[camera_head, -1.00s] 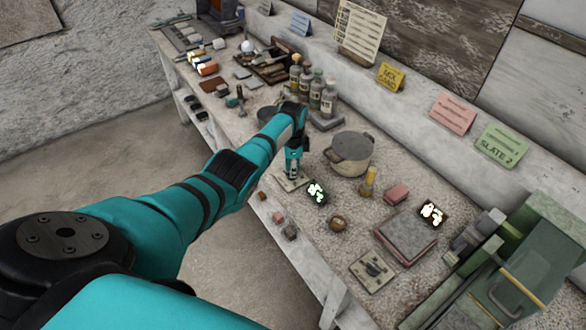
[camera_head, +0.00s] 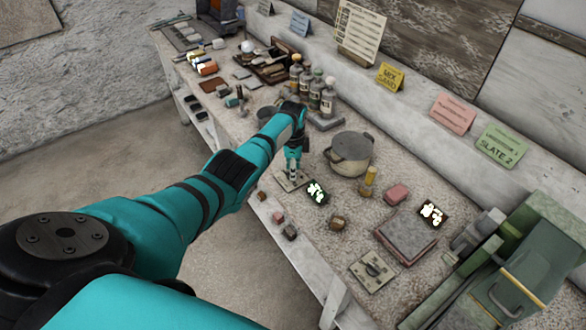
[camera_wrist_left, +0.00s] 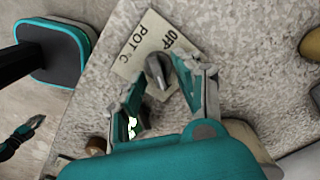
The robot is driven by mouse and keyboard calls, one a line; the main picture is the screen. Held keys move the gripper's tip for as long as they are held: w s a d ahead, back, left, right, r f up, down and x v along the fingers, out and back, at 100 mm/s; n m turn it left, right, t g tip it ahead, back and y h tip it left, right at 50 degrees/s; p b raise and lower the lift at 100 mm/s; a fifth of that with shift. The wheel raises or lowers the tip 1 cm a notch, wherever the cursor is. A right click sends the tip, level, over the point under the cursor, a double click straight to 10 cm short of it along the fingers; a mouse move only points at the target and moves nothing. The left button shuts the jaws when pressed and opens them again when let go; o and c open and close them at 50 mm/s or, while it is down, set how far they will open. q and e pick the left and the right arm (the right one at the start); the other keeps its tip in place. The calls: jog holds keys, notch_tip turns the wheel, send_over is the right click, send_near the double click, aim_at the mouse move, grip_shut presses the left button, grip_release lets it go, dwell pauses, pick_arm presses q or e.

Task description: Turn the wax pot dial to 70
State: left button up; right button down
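The wax pot dial (camera_wrist_left: 158,71) is a dark grey knob on a pale plate (camera_wrist_left: 150,45) lettered "POT °C" and "OFF". In the head view this plate (camera_head: 284,184) lies near the bench's front edge, partly hidden by my gripper. My left gripper (camera_wrist_left: 160,73) points down over the dial, fingers apart on either side of the knob. I cannot tell whether a finger touches it. The lidded pot (camera_head: 350,153) stands to the right. A dark display (camera_head: 317,192) with bright marks sits by the plate; its digits are unreadable. My right gripper (camera_wrist_left: 36,123) shows small over the floor.
A second dial plate (camera_head: 373,270) and a second bright display (camera_head: 432,213) lie further right. Several bottles (camera_head: 314,93) stand behind my wrist.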

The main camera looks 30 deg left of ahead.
pick_arm(q)
notch_tip(320, 180, up, 12)
dwell(0.7)
dwell(0.4)
